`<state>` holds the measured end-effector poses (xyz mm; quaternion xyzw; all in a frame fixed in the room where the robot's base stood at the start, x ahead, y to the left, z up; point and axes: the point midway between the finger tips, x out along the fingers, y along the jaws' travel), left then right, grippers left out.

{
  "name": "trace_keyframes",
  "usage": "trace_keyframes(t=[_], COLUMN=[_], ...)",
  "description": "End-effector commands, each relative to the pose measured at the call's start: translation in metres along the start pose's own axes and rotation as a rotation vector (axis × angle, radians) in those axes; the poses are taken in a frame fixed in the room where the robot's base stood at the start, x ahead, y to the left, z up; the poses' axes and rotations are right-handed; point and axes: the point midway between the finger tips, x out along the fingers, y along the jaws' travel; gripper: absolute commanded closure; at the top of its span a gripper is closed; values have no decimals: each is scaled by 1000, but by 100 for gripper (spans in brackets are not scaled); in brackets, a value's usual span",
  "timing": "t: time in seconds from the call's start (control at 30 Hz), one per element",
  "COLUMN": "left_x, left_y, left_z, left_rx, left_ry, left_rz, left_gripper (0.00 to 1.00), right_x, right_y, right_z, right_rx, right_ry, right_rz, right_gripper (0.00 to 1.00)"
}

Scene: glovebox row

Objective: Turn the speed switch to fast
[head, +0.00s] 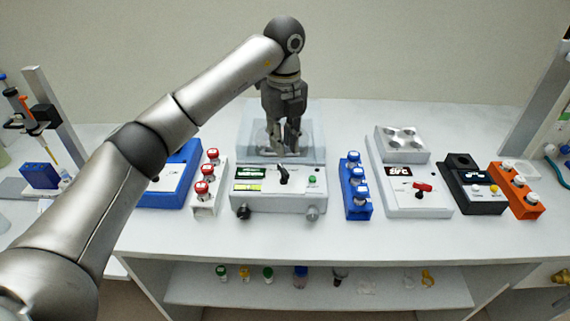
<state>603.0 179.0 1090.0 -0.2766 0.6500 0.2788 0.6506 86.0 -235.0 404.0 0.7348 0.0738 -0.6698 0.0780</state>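A white bench device (278,202) with a clear box on its rear part stands in the middle of the table. A black switch lever (283,175) sits on its front panel, tilted a little to the left at its top. A yellow-green label and a green button (312,181) flank it. The lettering is too small to read. My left gripper (284,148) points down just above and behind the lever, in front of the clear box in the picture. Its fingers look slightly apart with nothing between them. I cannot tell whether they touch the lever. My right gripper is not in view.
A white rack (204,203) with red-capped vials stands left of the device, a blue rack (356,206) right of it. Farther right are a heater block (420,206) with a red switch, a black device (474,204) and an orange rack (516,198). The table's front strip is clear.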

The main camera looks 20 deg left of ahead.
Motion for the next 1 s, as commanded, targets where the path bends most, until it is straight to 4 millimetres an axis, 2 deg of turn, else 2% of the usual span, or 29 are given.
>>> trace_keyframes(t=[0.2, 0.4, 0.57, 0.8, 0.97, 1.0], left_x=[42, 69, 78, 79, 79, 79], left_y=[0, 0, 0, -1, -1, -1], left_z=[-1, -1, -1, -1, -1, -1], left_rx=[1, 2, 3, 3, 3, 3], left_ry=[3, 3, 2, 1, 1, 1], left_rz=[2, -1, -1, -2, -2, -2], left_gripper=[80, 80, 80, 80, 100, 100], right_x=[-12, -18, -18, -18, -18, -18], right_y=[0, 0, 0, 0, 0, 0], right_z=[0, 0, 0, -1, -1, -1], right_rx=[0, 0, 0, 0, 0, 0], right_ry=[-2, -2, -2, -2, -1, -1], right_rz=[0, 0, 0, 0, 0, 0], right_gripper=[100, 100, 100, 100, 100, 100])
